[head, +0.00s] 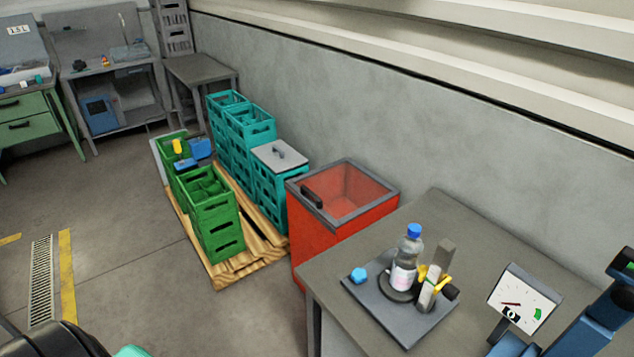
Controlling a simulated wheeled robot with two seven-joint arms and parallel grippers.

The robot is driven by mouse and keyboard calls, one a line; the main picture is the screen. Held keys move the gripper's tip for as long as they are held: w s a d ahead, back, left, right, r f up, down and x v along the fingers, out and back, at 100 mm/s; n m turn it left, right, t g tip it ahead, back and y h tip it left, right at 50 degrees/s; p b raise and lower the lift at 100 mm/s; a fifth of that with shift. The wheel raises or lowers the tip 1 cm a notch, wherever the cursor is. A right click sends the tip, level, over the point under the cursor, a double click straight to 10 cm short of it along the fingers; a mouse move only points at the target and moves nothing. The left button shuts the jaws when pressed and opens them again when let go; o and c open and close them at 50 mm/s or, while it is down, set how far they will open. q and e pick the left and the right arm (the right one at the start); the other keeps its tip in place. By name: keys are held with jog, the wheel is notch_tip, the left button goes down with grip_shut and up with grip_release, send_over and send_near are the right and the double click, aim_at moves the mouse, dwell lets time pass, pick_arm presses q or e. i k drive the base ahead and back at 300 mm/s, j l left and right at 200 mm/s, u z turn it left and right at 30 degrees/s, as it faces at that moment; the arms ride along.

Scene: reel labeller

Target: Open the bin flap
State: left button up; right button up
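The red bin (312,240) stands on the floor against the wall, behind the grey table. Its top has a grey frame (377,181) around a reddish, see-through-looking panel or opening (345,190). A dark handle (312,198) sits on the left side of this frame. The frame lies flat on the bin; I cannot tell for certain whether the middle is a clear panel or an open hole. Neither of my grippers is in view.
The grey table (450,220) borders the bin and carries a plate with a bottle (405,262) and a gauge (520,300). Green crates (215,220) and teal crates (270,190) stand on a pallet (240,268) left of the bin.

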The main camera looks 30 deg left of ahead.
aim_at(301, 192)
jog(key=i+j+z, duration=0.1)
jog(key=j, duration=0.5)
jog(key=i+j+z, duration=0.15)
jog(key=j, duration=0.45)
jog(key=i+j+z, duration=0.1)
jog(key=j, duration=0.5)
jog(key=i+j+z, duration=0.1)
jog(key=j, duration=0.5)
jog(key=i, duration=0.05)
